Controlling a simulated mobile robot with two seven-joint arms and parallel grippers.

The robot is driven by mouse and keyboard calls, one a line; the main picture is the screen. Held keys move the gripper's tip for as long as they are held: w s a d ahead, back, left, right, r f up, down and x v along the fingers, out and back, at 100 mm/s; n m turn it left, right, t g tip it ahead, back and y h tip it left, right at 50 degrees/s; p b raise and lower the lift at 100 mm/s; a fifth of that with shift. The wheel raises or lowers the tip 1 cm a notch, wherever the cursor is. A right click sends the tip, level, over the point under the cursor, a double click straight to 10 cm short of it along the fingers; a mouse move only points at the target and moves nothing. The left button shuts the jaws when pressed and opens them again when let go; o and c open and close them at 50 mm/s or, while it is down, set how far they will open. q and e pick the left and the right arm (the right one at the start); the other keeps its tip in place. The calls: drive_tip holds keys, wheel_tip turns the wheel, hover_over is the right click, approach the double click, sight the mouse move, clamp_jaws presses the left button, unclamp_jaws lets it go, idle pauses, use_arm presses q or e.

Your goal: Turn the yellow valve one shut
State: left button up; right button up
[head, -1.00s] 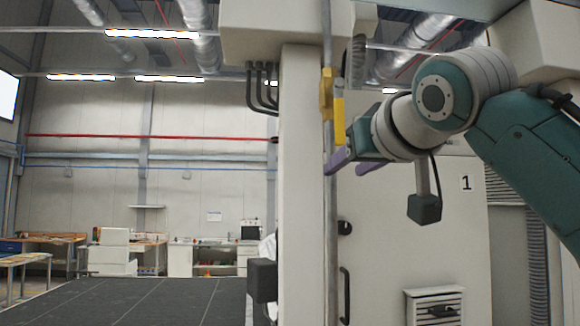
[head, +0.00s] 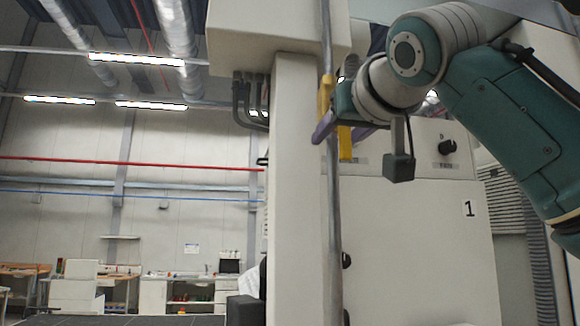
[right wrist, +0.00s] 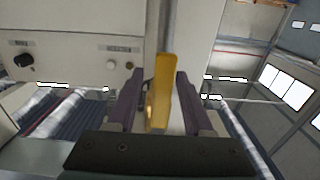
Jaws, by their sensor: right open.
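The yellow valve (head: 345,143) sits on a vertical grey pipe (head: 333,220). Its yellow lever hangs down along the pipe in the head view. My right gripper (head: 342,130) is at the valve, with its purple fingers on either side of the lever. In the right wrist view the yellow lever (right wrist: 162,92) stands between the two open fingers of my right gripper (right wrist: 163,100). A gap shows on the right side of the lever; contact on the left side is hard to tell. My left gripper is not in view.
A pale column (head: 295,200) stands just left of the pipe. A machine cabinet marked 1 (head: 420,240) with a black knob (head: 447,146) stands behind and right of it. Workbenches (head: 190,292) are far back at the left.

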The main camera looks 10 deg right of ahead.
drive_tip(key=shift+w, duration=0.15)
clamp_jaws()
idle(0.4)
idle(1.0)
